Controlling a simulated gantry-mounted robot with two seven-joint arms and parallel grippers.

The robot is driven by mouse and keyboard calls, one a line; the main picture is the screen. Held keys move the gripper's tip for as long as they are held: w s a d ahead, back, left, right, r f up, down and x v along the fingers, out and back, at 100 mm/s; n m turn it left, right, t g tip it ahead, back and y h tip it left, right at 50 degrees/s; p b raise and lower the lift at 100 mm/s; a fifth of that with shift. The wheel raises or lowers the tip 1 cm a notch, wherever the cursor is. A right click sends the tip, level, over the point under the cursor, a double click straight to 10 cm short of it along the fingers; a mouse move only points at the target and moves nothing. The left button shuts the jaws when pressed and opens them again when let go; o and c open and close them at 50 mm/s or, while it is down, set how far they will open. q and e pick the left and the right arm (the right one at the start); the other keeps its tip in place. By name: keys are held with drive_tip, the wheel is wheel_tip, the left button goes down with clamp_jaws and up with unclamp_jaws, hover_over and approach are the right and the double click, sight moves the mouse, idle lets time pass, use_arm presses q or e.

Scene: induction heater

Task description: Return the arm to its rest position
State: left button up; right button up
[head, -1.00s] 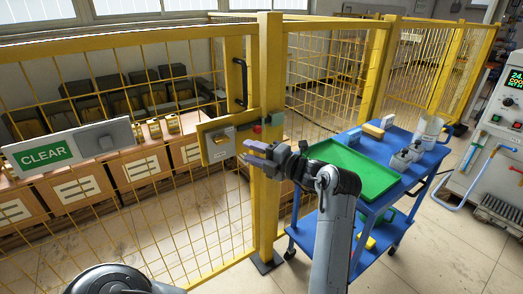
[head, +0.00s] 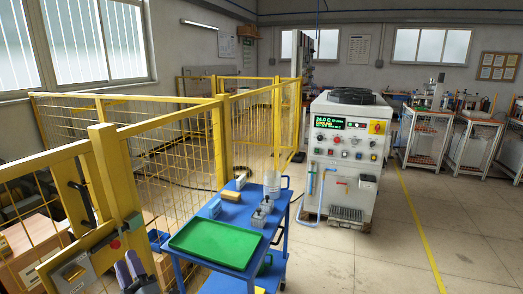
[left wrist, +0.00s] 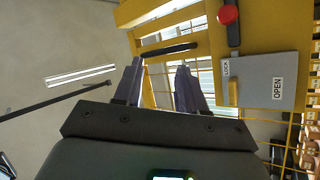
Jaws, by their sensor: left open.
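My left gripper (head: 128,264) is at the bottom left of the head view, with its two purple-grey fingers pointing up. It is beside the yellow fence post and its lock box (head: 75,272). In the left wrist view, its fingers (left wrist: 159,66) are apart with nothing between them. The fingers are in front of the yellow fence frame there, clear of the grey lock plate (left wrist: 275,82) marked OPEN. My right gripper does not show in any view.
A blue cart (head: 268,228) with a green tray (head: 215,242) stands close right of the gripper. Yellow mesh fence (head: 165,160) runs behind. The induction heater cabinet (head: 345,150) stands past the cart. Open floor (head: 400,250) lies to the right. A red button (left wrist: 228,14) is near the lock plate.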

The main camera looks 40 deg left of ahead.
use_arm(q)
drive_tip(key=w+d+f+m+t+h+p, duration=0.3)
drive_tip(key=d+f+m+t+h, duration=0.15)
drive_tip(key=d+m+h, duration=0.5)
drive_tip(key=w+d+f+m+t+h+p, duration=0.25)
drive_tip(key=d+f+m+t+h, duration=0.2)
drive_tip(key=d+m+h, duration=0.5)
drive_tip(key=s+d+f+m+g+h, duration=0.2)
drive_tip(key=s+d+f+g, duration=0.1)
drive_tip(key=d, duration=0.4)
drive_tip(key=s+d+f+m+g+h, duration=0.2)
drive_tip(key=s+d+f+m, duration=0.1)
drive_tip(key=d, duration=0.5)
drive_tip(key=s+d+f+m+g+p, duration=0.1)
drive_tip(key=s+d+f+m+g, duration=0.1)
drive_tip(key=s+m+g, duration=0.35)
wheel_tip(320, 180, up, 38)
drive_tip(key=s+n+p, duration=0.1)
drive_tip(key=s+p, duration=0.1)
drive_tip(key=p, duration=3.5)
drive_tip(key=shift+s+d+f+h, duration=0.15)
drive_tip(key=shift+f+h, duration=0.05)
drive_tip(key=shift+h, duration=0.1)
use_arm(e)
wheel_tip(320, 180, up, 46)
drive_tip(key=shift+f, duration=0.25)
use_arm(q)
drive_tip(key=shift+n, duration=0.25)
